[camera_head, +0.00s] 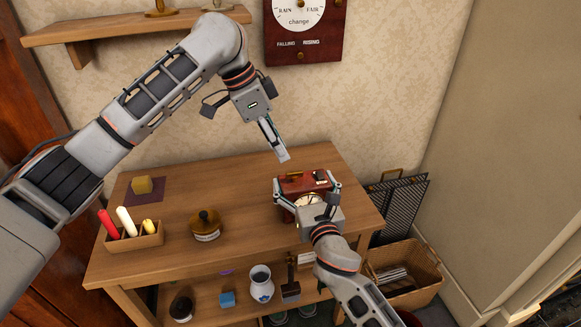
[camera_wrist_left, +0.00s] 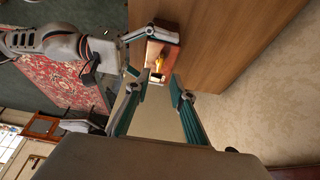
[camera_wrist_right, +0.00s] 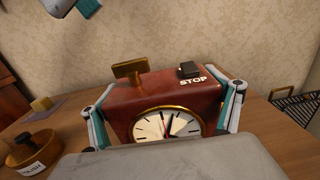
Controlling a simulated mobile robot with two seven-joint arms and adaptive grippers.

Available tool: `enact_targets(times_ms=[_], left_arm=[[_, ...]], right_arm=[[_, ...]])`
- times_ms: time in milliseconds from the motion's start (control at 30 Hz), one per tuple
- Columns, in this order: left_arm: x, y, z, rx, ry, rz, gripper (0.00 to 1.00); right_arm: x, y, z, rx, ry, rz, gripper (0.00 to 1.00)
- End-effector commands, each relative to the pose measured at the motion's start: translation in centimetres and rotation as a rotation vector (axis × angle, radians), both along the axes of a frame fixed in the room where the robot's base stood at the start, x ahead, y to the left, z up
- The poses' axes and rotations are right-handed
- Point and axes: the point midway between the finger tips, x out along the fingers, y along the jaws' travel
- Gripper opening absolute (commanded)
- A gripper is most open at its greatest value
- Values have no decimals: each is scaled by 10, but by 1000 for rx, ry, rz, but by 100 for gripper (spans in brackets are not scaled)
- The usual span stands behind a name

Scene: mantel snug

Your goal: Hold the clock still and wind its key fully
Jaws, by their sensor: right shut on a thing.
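The clock (camera_head: 289,188) is a dark red box standing on the wooden table, with a white dial in a brass rim (camera_wrist_right: 168,109). A brass key (camera_wrist_right: 130,70) stands up from its top, beside a black switch (camera_wrist_right: 189,69) marked STOP. My right gripper (camera_head: 306,185) is shut on the clock, one finger on each side; its hand partly hides the dial in the head view. My left gripper (camera_head: 279,154) is open and empty, above and behind the clock. The left wrist view shows the clock (camera_wrist_left: 153,50) and its key (camera_wrist_left: 160,66) beyond the parted fingers.
On the table (camera_head: 255,237) are a round brass-topped tin (camera_head: 206,225), a tray of coloured sticks (camera_head: 136,240) and a yellow block (camera_head: 142,185) on a purple cloth. A barometer (camera_head: 303,40) hangs on the wall behind. A basket (camera_head: 410,270) stands right of the table.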

Motion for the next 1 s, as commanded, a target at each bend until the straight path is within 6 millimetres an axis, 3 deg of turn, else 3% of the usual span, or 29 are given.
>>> enact_targets(times_ms=[200, 400, 833, 933, 1000], left_arm=[[4, -16, -39, -2, 4, -1, 24], [7, -24, -61, -1, 1, 0, 24], [8, -27, -69, 0, -1, -1, 24], [8, -27, -69, 0, 0, -1, 0], [8, -27, -69, 0, -1, -1, 0]], right_arm=[[0, 0, -1, -1, 2, 0, 55], [0, 0, -1, -1, 2, 0, 55], [0, 0, -1, -1, 2, 0, 55], [0, 0, -1, -1, 2, 0, 55], [0, 0, -1, -1, 2, 0, 55]])
